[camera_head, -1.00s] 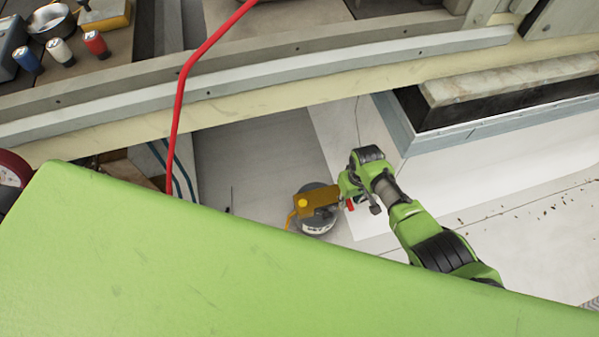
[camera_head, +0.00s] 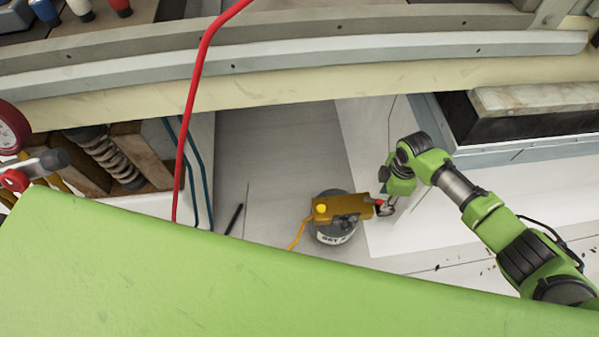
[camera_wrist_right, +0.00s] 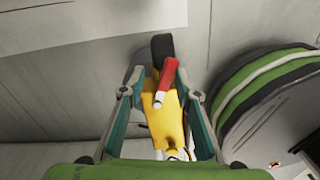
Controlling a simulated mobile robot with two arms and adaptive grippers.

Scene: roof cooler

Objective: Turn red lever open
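The red lever (camera_head: 380,206) sits at the right end of a yellow device (camera_head: 346,206) on a grey round can (camera_head: 336,232). In the right wrist view, the red lever (camera_wrist_right: 168,76) stands tilted over the yellow body (camera_wrist_right: 164,118), with a dark block behind it. My right gripper (camera_head: 386,205) is at the lever end of the device. In the wrist view, its two teal fingers (camera_wrist_right: 164,82) are apart, one on each side of the lever, with visible gaps. My left gripper is not in view.
A red hose (camera_head: 190,120) crosses the view on the left. A coil spring (camera_head: 110,155) and a red gauge (camera_head: 12,128) are at far left. A metal-edged box (camera_head: 530,98) stands at upper right. A dark rod (camera_head: 235,219) lies on the grey floor.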

